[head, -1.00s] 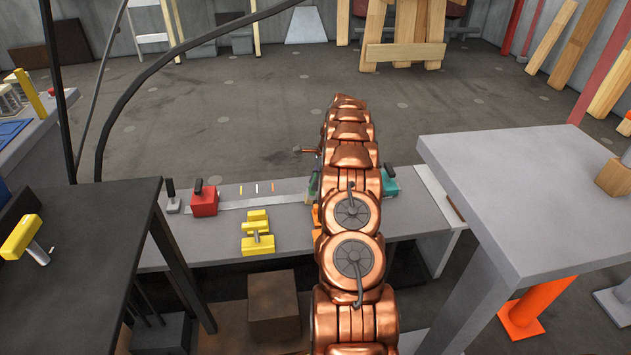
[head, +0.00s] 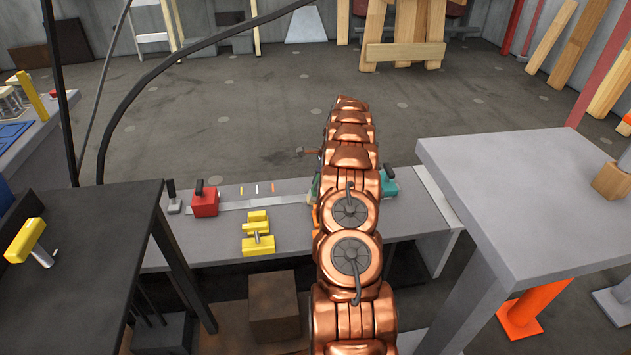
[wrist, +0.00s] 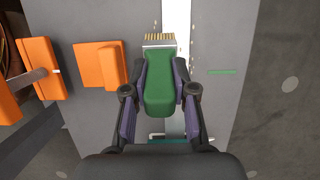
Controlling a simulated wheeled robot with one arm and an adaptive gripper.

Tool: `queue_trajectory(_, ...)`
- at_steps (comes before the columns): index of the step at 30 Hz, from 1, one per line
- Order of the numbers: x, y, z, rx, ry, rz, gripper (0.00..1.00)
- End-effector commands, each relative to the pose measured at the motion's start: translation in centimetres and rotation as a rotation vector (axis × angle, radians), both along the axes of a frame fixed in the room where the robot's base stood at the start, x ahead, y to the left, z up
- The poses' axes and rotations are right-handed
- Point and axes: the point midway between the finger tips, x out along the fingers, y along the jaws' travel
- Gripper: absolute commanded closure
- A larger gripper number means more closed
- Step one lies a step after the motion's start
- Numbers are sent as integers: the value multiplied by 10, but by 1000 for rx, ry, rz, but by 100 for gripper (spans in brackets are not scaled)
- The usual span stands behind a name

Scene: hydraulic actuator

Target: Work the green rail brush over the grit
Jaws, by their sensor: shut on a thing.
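The green rail brush (wrist: 159,92) is between the two fingers of my gripper (wrist: 160,75) in the wrist view. My gripper is shut on its green body. Its pale bristles (wrist: 159,37) point away from me, towards the top of the picture, over the pale metal rail strip (wrist: 175,15). I cannot tell whether the bristles touch the strip. In the head view the strip (head: 250,202) runs along the grey bench, and my arm hides the gripper and most of the brush.
Orange blocks (wrist: 98,65) lie left of the brush in the wrist view. A red block (head: 205,201) and a teal block (head: 389,182) stand near the strip's ends. Yellow blocks (head: 257,244) sit on the bench's front part. A grey table (head: 540,190) stands close on the right.

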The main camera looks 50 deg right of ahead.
Motion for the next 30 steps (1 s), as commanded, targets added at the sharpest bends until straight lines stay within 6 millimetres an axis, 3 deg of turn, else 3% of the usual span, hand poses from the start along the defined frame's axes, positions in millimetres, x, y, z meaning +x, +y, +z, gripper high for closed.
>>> queue_trajectory(20, 14, 17, 3, -3, -1, 0, 100)
queue_trajectory(30, 6, 7, 2, -2, 0, -2, 100)
